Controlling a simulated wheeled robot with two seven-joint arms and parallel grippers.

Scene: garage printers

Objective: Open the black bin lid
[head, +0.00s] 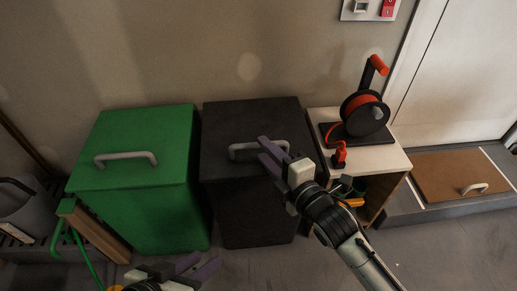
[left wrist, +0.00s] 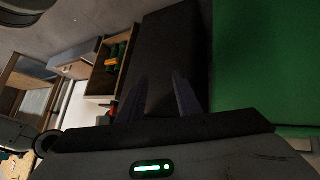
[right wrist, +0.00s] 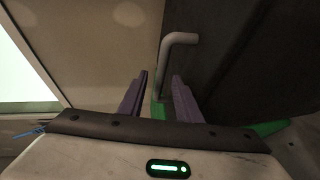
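The black bin (head: 228,180) stands between a green bin and a small white-topped cabinet, with its lid (head: 250,112) shut. A pale bar handle (head: 238,148) sits near the lid's front edge. My right gripper (head: 263,149) is at the right part of this handle, its fingers apart. In the right wrist view the handle (right wrist: 178,39) rises between the open fingers; I cannot tell whether they touch it. My left gripper (head: 207,260) is low in front of the bins, open and empty. In the left wrist view its fingers (left wrist: 161,78) point towards the black bin's dark side (left wrist: 170,50).
The green bin (head: 140,130), with its own handle (head: 126,156), stands close on the left. The white-topped cabinet (head: 382,158) on the right carries an orange cable reel (head: 364,112). A brown board (head: 455,178) lies further right. The wall is close behind the bins.

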